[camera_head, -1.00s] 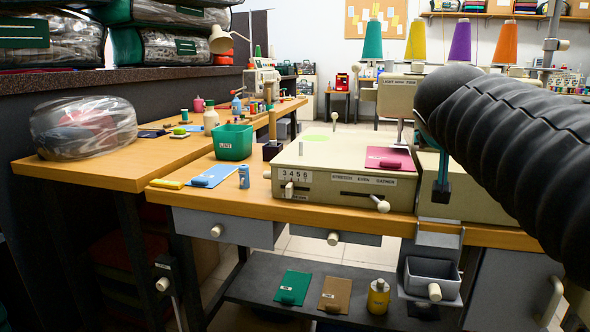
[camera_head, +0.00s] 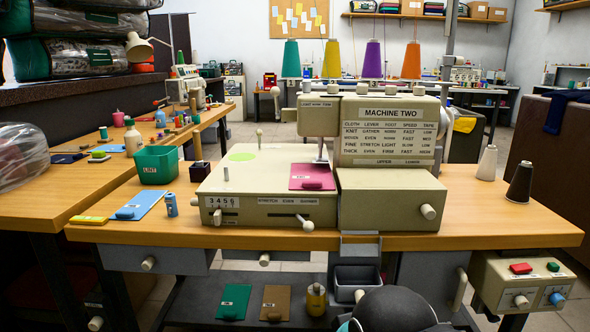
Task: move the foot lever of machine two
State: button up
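Machine two (camera_head: 388,150) stands on the wooden table, its name on a cream panel above a settings chart with a foot column. Its head carries a label strip (camera_head: 318,103) that seems to read light, high, firm. A pale knob (camera_head: 275,92) shows at the left of this head; I cannot tell for sure that it is the foot lever. Another lever knob (camera_head: 305,222) is in the front slot marked stretch, even, gather. A ball-topped lever (camera_head: 259,138) stands behind the bed. A black rounded part of my arm shows at the bottom; my gripper's fingers are not visible.
A magenta cloth (camera_head: 313,176) lies on the machine bed. A green bin (camera_head: 156,165), blue card and small can stand left. Two thread cones (camera_head: 521,186) stand right. A control box (camera_head: 524,285) hangs at the table's right end. A grey tray (camera_head: 357,283) is below the front edge.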

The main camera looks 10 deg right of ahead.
aim_at(275, 91)
jog(key=k, duration=0.5)
jog(key=z, duration=1.4)
jog(key=i, duration=0.9)
jog(key=u, duration=1.35)
